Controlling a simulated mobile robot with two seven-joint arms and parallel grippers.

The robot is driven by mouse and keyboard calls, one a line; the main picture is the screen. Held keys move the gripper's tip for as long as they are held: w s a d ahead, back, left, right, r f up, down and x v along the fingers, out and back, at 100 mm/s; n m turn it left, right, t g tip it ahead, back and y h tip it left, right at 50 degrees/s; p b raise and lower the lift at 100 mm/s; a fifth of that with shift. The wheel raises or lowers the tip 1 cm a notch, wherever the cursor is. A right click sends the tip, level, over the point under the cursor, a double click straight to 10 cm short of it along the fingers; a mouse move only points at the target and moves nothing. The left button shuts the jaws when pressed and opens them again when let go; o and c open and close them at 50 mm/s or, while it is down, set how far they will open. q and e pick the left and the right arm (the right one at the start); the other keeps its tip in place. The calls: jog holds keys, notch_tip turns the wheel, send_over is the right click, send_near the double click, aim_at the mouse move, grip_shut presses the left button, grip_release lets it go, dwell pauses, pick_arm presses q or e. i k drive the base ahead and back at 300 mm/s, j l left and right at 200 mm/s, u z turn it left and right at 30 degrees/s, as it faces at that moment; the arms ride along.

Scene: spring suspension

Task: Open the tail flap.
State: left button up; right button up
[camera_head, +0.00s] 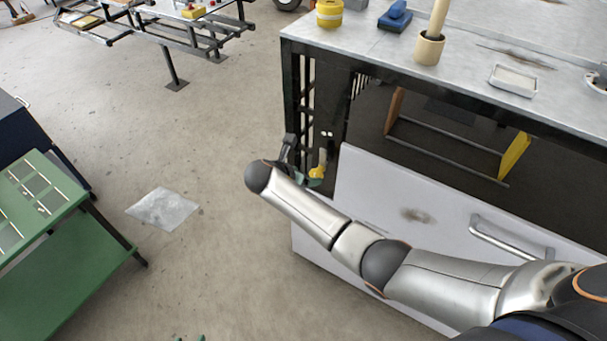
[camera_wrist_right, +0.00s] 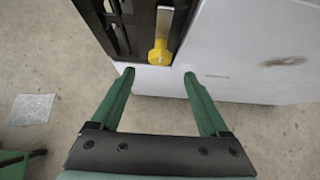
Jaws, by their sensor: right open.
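The flap appears to be the white panel (camera_head: 390,205) with a bar handle (camera_head: 510,240), below a wide opening under the bench top; I cannot tell whether it is latched. Its white face also shows in the right wrist view (camera_wrist_right: 255,50). A yellow-ended lever (camera_head: 318,169) sits at the panel's left edge, beside a dark slotted post. My right gripper (camera_wrist_right: 159,75) is open and empty, its green fingertips just short of the lever's yellow end (camera_wrist_right: 160,53), which lies between their lines. Two small green tips (camera_head: 191,338) at the bottom edge look like my left gripper.
The bench top (camera_head: 460,65) carries a yellow tin (camera_head: 329,13), a blue block (camera_head: 395,17), a round holder (camera_head: 429,48) and a white dish (camera_head: 514,80). A green table (camera_head: 70,240) stands at left. The floor between is clear except a flat plastic sheet (camera_head: 163,210).

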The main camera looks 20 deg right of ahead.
aim_at(423, 211)
jog(key=k+j, duration=0.2)
jog(key=j, duration=0.2)
jog(key=k+j, duration=0.2)
jog(key=j, duration=0.2)
jog(key=k+j, duration=0.2)
jog(key=j, duration=0.2)
